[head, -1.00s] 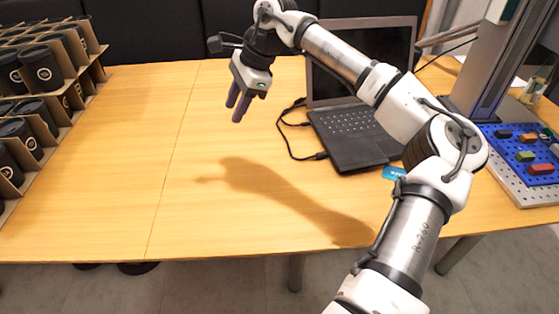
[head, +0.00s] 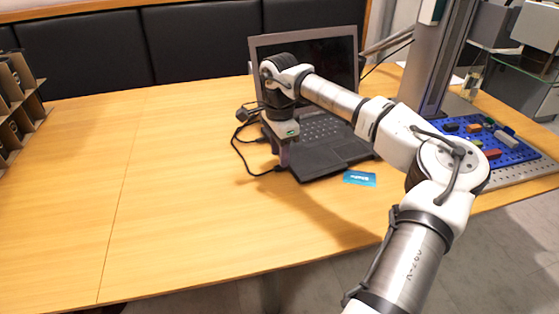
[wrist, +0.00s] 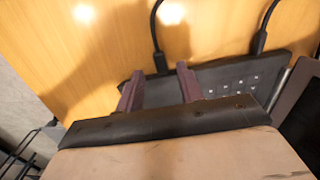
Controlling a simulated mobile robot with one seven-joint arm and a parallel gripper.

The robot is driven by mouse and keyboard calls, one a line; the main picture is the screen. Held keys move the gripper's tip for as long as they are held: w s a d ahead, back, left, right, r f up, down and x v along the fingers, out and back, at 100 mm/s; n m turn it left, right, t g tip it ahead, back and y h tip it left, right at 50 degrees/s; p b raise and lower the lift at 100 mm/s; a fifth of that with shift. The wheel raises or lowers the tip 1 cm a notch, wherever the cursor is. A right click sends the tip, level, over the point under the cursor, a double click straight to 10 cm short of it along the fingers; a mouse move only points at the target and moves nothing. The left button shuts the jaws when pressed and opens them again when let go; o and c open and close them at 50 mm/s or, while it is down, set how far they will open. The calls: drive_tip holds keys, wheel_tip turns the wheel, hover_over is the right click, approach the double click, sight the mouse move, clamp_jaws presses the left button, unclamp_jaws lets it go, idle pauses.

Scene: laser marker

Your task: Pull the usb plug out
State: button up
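The open black laptop (head: 335,158) stands on the wooden table. Two black cables plug into its left side. The front plug (head: 277,170) is beside my gripper (head: 284,160), which hangs over the laptop's left edge. In the wrist view, my gripper (wrist: 160,72) has its two purple fingers apart. One plug (wrist: 160,62) shows in the gap between the fingertips, with clearance on both sides; I cannot tell its depth relative to them. The other plug (wrist: 258,44) is well to the right, outside the fingers. Both look seated at the laptop edge.
A blue card (head: 360,178) lies in front of the laptop. A blue pegboard (head: 490,143) with coloured blocks and a metal column (head: 440,60) stand at right. Cardboard holders (head: 20,95) are at far left. The left table area (head: 150,190) is clear.

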drive_tip(key=shift+f, duration=1.55)
clamp_jaws()
